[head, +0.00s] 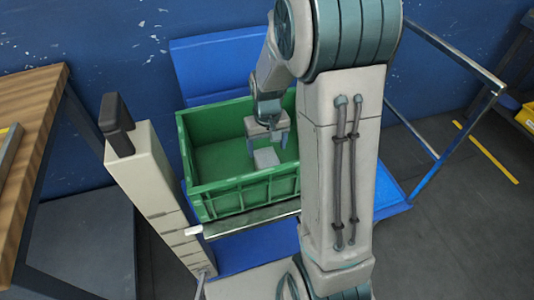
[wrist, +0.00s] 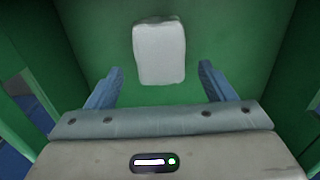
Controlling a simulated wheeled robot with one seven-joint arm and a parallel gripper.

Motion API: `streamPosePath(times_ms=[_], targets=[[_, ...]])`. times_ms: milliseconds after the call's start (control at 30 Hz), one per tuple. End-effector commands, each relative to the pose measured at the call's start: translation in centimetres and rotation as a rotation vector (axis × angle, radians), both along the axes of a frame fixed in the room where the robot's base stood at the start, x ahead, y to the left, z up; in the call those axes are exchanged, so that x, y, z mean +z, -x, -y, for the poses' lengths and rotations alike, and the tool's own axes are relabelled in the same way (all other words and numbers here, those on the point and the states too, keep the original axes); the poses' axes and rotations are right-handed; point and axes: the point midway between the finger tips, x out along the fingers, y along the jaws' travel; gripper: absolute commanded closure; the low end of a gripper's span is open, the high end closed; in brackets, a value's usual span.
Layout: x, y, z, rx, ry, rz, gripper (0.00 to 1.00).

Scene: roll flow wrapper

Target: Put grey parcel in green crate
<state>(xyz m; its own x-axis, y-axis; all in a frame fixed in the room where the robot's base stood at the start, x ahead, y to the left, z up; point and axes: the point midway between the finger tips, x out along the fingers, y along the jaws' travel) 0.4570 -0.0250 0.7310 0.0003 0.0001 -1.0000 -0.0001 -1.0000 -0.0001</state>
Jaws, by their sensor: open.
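The grey parcel (head: 266,158) lies inside the green crate (head: 245,200), on its floor. In the wrist view the parcel (wrist: 160,52) is a pale block just beyond and between the fingertips. The green crate wall and floor (wrist: 230,40) surround it there. My gripper (head: 269,143) is over the crate, pointing down at the parcel. In the wrist view its two blue fingers (wrist: 160,85) are spread apart with nothing between them. The right part of the crate is hidden behind my arm.
The crate stands on a blue platform (head: 245,252) with a metal rail (head: 440,155) at the right. A beige post (head: 150,190) with a black top stands left of the crate. A wooden table (head: 25,110) is at the far left. A yellow bin (head: 527,116) is at the right edge.

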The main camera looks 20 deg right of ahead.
Motion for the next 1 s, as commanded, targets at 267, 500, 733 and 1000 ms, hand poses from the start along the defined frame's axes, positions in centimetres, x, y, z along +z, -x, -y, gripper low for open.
streamPosePath(times_ms=[267,500,733,1000], targets=[[4.6,0.0,0.0,0.000,0.000,0.002,0.24],[6.9,1.6,-0.3,-0.001,-0.001,0.021,0.24],[11.0,7.7,-1.3,-0.003,-0.003,0.084,0.24],[13.0,14.4,-2.1,-0.008,-0.006,0.144,0.24]])
